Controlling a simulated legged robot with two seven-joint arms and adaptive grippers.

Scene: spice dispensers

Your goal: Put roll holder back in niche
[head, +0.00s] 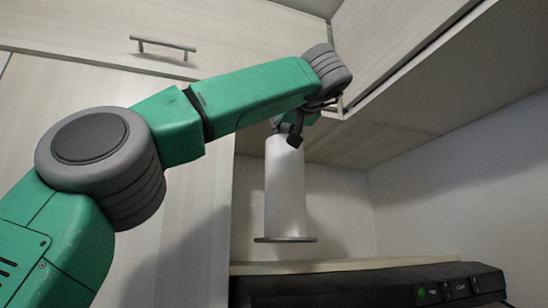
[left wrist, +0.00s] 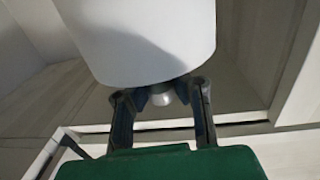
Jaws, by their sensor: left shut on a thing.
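The roll holder, with a white paper roll (head: 285,190) on a thin dark round base (head: 285,240), hangs upright in the head view. My left gripper (head: 290,132) is above it, shut on its top end. In the left wrist view, the fingers of my left gripper (left wrist: 161,100) close around the small metallic knob (left wrist: 158,98) beside the white roll (left wrist: 145,40). The niche is the recess under the cabinets, with a pale back wall (head: 335,210) and a wooden shelf board (head: 350,265). The base shows above the board with a gap between them. My right gripper is out of view.
A tall cabinet side (head: 215,215) bounds the niche on the left. An upper cabinet (head: 400,40) overhangs it. Free room lies right of the roll, towards the side wall (head: 465,185).

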